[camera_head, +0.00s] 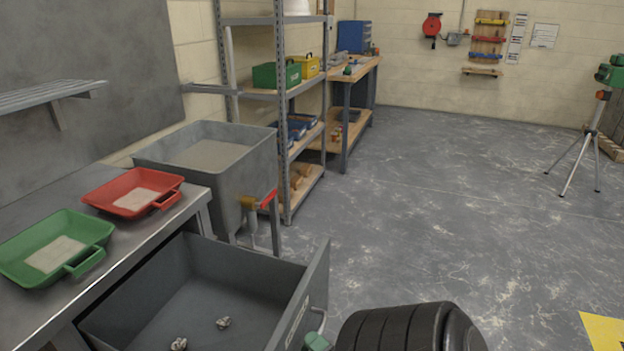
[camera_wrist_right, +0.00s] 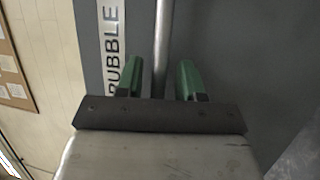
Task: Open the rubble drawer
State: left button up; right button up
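The rubble drawer (camera_head: 225,263) is a grey metal drawer under the steel bench and stands pulled well out. Several small rubble pieces lie on its floor. Its front panel shows in the right wrist view with a white RUBBLE label (camera_wrist_right: 112,50). The metal bar handle (camera_wrist_right: 161,45) runs beside the label; part of it shows in the head view (camera_head: 319,321). My right gripper (camera_wrist_right: 158,82) has its green fingers apart, one each side of the handle, with gaps visible. In the head view only a green fingertip (camera_head: 316,341) shows at the handle. My left gripper is out of view.
A green tub (camera_head: 30,243) and a red tub (camera_head: 104,190) sit on the bench (camera_head: 150,238). A grey sink-like basin (camera_head: 245,165) with a red-handled valve stands behind the drawer. Shelving (camera_head: 282,110) rises beyond.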

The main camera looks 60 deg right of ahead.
jog(key=b+v, duration=0.1)
jog(key=v, duration=1)
jog(key=shift+w, duration=0.15)
dwell(0.4)
jog(key=w+a+f+m+g+y+p, duration=0.2)
jog(key=a+f+m+g, duration=0.25)
jog(key=f, duration=0.45)
jog(key=w+a+f+m+g+y+p, duration=0.2)
jog(key=a+f+m+g, duration=0.15)
jog(key=a+f, duration=0.4)
jog(key=s+a+f+m+g+y+p, duration=0.2)
jog(key=s+a+f+g, duration=0.3)
jog(key=s+f+g, duration=0.5)
jog(key=shift+s+f+m+p, duration=0.6)
jog(key=shift+f+p, duration=0.3)
